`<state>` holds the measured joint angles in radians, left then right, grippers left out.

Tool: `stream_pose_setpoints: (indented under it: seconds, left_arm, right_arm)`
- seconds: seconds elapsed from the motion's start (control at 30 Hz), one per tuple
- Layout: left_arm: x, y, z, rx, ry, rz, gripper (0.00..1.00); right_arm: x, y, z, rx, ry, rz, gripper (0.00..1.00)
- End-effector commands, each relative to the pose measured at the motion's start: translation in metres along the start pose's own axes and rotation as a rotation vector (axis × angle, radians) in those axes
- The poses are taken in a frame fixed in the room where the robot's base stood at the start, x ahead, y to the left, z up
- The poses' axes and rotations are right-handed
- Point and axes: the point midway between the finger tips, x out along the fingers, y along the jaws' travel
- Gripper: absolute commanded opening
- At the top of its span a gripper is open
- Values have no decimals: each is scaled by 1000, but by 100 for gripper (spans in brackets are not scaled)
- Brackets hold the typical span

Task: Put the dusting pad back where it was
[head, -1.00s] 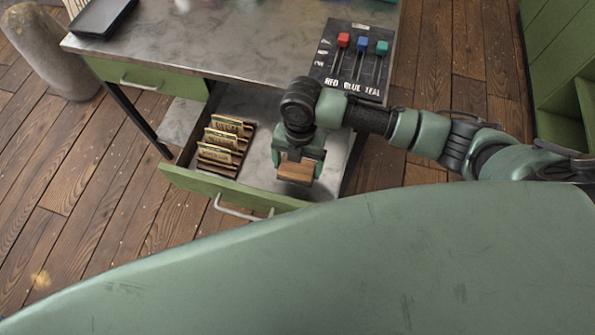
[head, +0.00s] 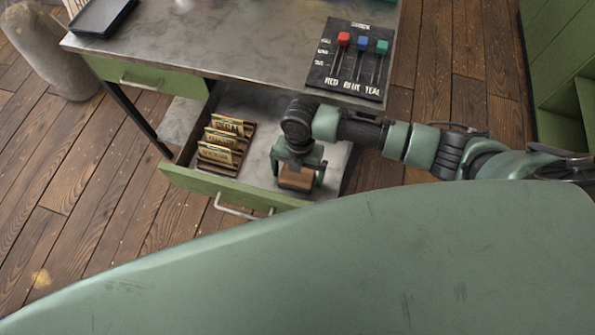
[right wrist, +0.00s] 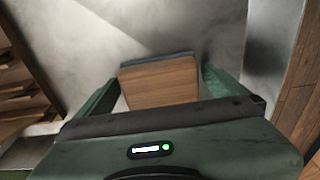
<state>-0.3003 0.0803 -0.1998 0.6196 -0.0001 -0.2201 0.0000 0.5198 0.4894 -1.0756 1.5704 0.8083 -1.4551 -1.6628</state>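The dusting pad (head: 296,180), a wooden block with a dark grey layer, is in the open drawer (head: 250,187), in its right part near the front. In the right wrist view the pad (right wrist: 160,84) lies between my fingers, with the drawer's grey floor around it. My right gripper (head: 298,178) is open around the pad, its fingers spread to either side with small gaps. My left gripper is not in view.
A wooden rack (head: 215,166) with several labelled cards stands in the drawer's left part. A panel with red, blue and teal sliders (head: 350,60) is on the worktop (head: 230,45) above. A dark tray (head: 103,17) lies at the worktop's far left.

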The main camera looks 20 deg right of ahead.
Motion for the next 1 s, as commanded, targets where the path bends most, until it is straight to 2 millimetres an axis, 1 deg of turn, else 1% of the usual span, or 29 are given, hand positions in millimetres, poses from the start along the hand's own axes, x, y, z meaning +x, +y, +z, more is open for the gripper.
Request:
stream_pose_setpoints:
  seconds: [0.13,0.27,0.37,0.6,0.7,0.83,1.0]
  left_arm:
    - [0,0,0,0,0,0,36]
    - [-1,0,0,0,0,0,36]
    - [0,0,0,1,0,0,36]
    - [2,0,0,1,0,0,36]
    - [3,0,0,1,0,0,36]
    - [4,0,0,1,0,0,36]
    - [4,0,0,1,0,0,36]
  right_arm:
    - [-1,0,0,0,0,0,100]
    - [-10,1,0,0,-2,3,100]
    - [-26,1,1,-2,-2,4,100]
    - [-78,1,1,-1,-3,4,100]
    - [-96,1,1,-1,-3,3,100]
    - [-113,1,0,0,-1,2,100]
    - [-123,0,0,0,1,1,100]
